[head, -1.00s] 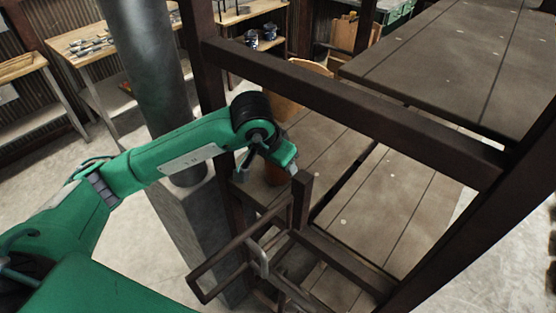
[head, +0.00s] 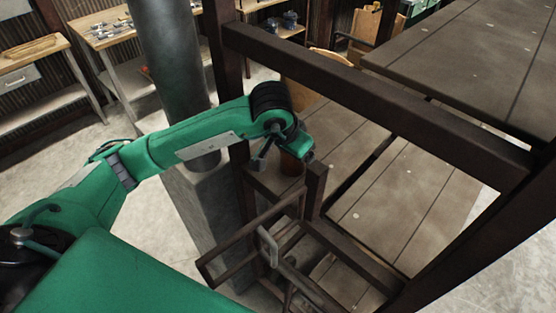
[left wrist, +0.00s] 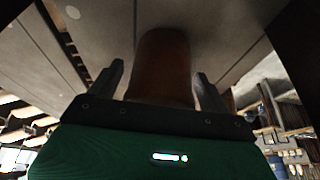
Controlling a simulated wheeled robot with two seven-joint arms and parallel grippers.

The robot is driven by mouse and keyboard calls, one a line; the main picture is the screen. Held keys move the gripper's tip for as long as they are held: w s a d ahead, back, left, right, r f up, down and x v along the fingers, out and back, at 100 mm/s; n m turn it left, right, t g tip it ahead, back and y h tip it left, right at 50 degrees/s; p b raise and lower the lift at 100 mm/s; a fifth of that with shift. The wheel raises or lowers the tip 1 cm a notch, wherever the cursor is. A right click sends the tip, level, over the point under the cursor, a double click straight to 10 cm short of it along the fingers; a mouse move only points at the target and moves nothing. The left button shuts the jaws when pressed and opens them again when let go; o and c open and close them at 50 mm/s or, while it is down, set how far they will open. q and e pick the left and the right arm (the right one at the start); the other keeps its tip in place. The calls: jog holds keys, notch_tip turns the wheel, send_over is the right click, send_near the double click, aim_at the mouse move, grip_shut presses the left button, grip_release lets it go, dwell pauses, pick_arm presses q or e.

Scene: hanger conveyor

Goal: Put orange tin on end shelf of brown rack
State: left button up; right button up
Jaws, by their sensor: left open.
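The orange tin (head: 291,164) stands on a shelf of the brown rack (head: 360,85), near the corner closest to the grey column. In the left wrist view the tin (left wrist: 163,60) looks dark orange-brown and sits between my two fingers. My left gripper (head: 282,160) is open around the tin, with a finger on either side (left wrist: 160,82). The arm and a rack post partly hide the tin in the head view. My right gripper is not in view.
A thick grey column (head: 175,75) stands left of the rack. A dark rack beam (head: 400,108) crosses above the shelf, and a dark metal frame with a handle (head: 268,245) is in front. Workbenches (head: 100,30) stand behind. The shelf boards right of the tin are clear.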

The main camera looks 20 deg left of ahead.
pick_arm(q)
jog(key=s+r+b, duration=0.1)
jog(key=s+a+r+b, duration=0.1)
jog(key=b, duration=0.1)
jog(key=shift+r, duration=0.25)
jog(key=s+a+b, duration=0.3)
jog(key=s+b, duration=0.1)
jog(key=s, duration=0.6)
jog(key=shift+s+a+r, duration=0.2)
jog(key=shift+a+r, duration=0.05)
